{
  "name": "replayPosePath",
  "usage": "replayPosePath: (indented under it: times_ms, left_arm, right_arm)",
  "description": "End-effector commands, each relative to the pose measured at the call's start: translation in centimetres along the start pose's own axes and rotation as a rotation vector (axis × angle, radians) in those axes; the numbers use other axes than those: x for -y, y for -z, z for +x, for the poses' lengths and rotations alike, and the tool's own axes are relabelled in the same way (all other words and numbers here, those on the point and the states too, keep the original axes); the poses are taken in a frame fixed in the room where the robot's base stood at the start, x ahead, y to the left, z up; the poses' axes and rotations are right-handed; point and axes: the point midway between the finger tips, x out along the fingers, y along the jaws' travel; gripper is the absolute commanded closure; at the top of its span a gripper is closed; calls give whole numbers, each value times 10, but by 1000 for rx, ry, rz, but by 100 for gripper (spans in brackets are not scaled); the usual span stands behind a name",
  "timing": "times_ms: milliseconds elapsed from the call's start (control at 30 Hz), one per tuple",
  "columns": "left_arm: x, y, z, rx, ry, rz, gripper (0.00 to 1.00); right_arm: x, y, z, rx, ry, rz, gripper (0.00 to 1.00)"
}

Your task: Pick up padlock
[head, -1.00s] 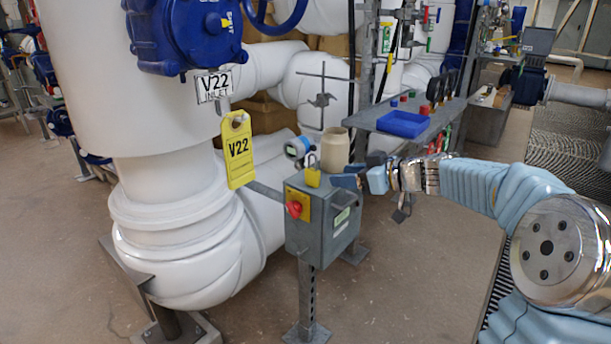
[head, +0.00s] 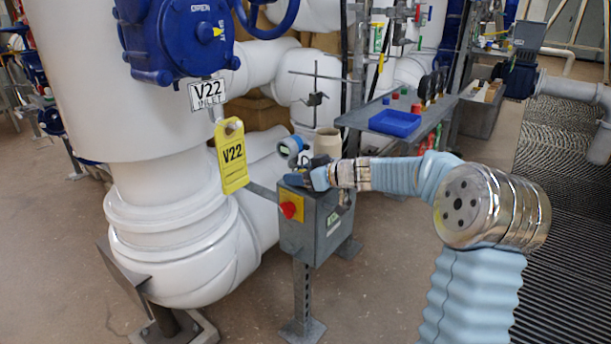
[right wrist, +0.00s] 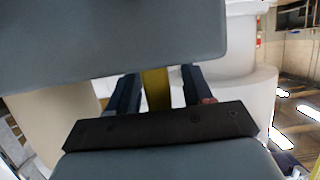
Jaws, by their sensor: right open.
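The yellow padlock (right wrist: 156,90) shows in the right wrist view between the two dark blue fingers of my right gripper, with a gap seen on each side of it. In the head view the padlock is hidden behind the gripper. My right gripper (head: 303,174) is open, at the top of the grey control box (head: 322,228). My left gripper is not in view.
A beige jar (head: 327,142) and a round gauge (head: 290,147) stand close behind the gripper. A red button (head: 289,210) is on the box front. A yellow V22 tag (head: 232,157) hangs left. A shelf with a blue tray (head: 394,123) is at right.

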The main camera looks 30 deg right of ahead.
Motion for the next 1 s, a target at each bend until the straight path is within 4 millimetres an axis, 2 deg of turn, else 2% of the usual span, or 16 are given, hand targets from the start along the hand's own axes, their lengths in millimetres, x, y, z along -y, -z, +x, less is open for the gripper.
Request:
replayPosePath:
  times_ms: [67,400,767,867,1000]
  left_arm:
    - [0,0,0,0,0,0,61]
    - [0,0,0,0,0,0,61]
    - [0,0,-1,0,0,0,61]
    - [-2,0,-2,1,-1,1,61]
    - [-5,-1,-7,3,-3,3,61]
  right_arm:
    - [0,0,0,0,0,0,50]
    - [0,0,0,0,0,0,100]
    - [0,5,-2,-1,0,-2,100]
    - [0,15,-6,-2,1,-3,100]
    - [0,41,-15,-4,0,-5,100]
